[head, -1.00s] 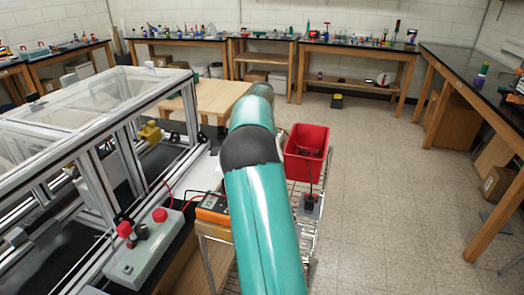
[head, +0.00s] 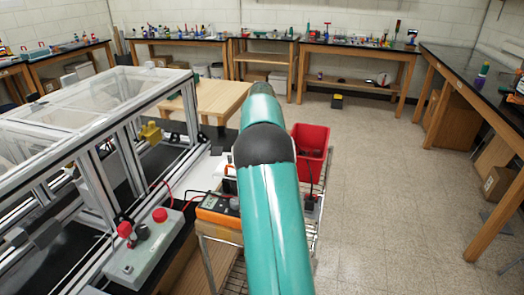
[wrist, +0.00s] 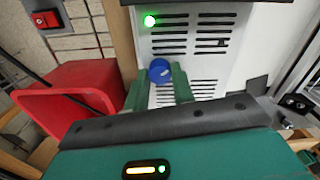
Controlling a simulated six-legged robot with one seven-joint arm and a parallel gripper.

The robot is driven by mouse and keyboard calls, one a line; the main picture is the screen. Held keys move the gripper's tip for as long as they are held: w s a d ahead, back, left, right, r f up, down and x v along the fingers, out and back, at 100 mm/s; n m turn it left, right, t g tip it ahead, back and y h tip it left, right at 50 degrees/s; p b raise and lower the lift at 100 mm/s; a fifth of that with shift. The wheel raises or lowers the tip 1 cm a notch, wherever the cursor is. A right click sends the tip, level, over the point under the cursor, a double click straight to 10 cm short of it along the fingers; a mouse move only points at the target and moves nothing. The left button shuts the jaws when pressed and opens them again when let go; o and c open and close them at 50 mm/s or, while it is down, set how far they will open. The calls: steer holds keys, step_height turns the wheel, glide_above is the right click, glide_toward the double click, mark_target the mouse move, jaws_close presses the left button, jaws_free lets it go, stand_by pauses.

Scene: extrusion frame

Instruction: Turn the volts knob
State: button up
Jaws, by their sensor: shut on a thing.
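In the wrist view, a round blue knob (wrist: 159,70) sits on the front of a white slotted unit (wrist: 222,68) with a lit green lamp (wrist: 150,21). My gripper (wrist: 161,80) has its two green fingers on either side of the knob and is shut on it. No label on the knob can be read, and any pointer mark is too small to tell. In the head view, my teal arm hides my gripper and the knob.
A red bin (head: 312,140) stands beside the unit; it also shows in the wrist view (wrist: 78,90). A red switch (wrist: 46,18) is at the upper left there. An orange meter (head: 218,207) and a grey box (head: 145,248) with red knobs lie left of my arm. Open floor is right.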

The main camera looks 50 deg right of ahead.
steer(key=shift+n, duration=0.4)
steer(key=o, duration=1)
steer(key=shift+r, duration=0.1)
step_height(320, 180, up, 14)
stand_by(0.5)
